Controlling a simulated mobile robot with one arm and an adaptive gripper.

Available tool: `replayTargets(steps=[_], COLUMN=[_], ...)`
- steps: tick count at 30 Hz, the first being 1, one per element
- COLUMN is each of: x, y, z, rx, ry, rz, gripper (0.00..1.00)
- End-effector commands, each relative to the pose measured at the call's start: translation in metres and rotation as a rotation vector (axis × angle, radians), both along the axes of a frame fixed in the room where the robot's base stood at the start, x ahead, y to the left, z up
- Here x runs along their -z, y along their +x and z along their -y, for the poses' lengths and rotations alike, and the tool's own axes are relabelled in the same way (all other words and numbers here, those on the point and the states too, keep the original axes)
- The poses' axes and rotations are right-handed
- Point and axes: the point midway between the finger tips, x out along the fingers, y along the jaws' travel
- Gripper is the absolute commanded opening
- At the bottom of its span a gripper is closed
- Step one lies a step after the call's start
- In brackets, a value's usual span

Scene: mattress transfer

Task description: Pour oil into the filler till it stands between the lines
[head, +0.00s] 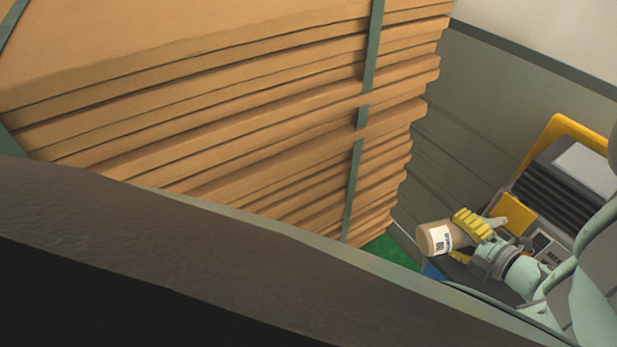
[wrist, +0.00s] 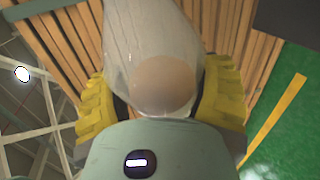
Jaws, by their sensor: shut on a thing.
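My gripper (head: 470,226), with yellow ribbed fingers, is shut on a bottle (head: 436,239) at the lower right of the head view. The bottle is tan with a white label and lies tilted well over, its broad labelled end to the left. A greyish part of it shows past the fingers on the right, towards a machine (head: 560,190). In the wrist view the bottle (wrist: 150,35) is translucent, with a tan round patch low in it, between both fingers. I cannot make out the filler, its lines or any oil stream.
A tall strapped stack of tan slabs (head: 230,120) fills the left and middle. A dark beam (head: 200,245) crosses the foreground. The machine has a yellow frame, dark ribs and a small panel (head: 547,246). Green floor (head: 392,250) shows beside the stack; a grey wall (head: 500,90) stands behind.

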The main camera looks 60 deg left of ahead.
Motion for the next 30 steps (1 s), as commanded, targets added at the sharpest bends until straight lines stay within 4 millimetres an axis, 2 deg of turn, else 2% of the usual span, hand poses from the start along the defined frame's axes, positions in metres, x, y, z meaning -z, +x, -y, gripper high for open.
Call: replayTargets(steps=[12,30], x=[-0.0069,-0.0067], y=[0.0019,-0.0009], z=[0.0003,-0.0009], rx=[0.004,-0.002], ry=[0.021,0.024], rz=[-0.034,-0.047], gripper=[0.25,0.25])
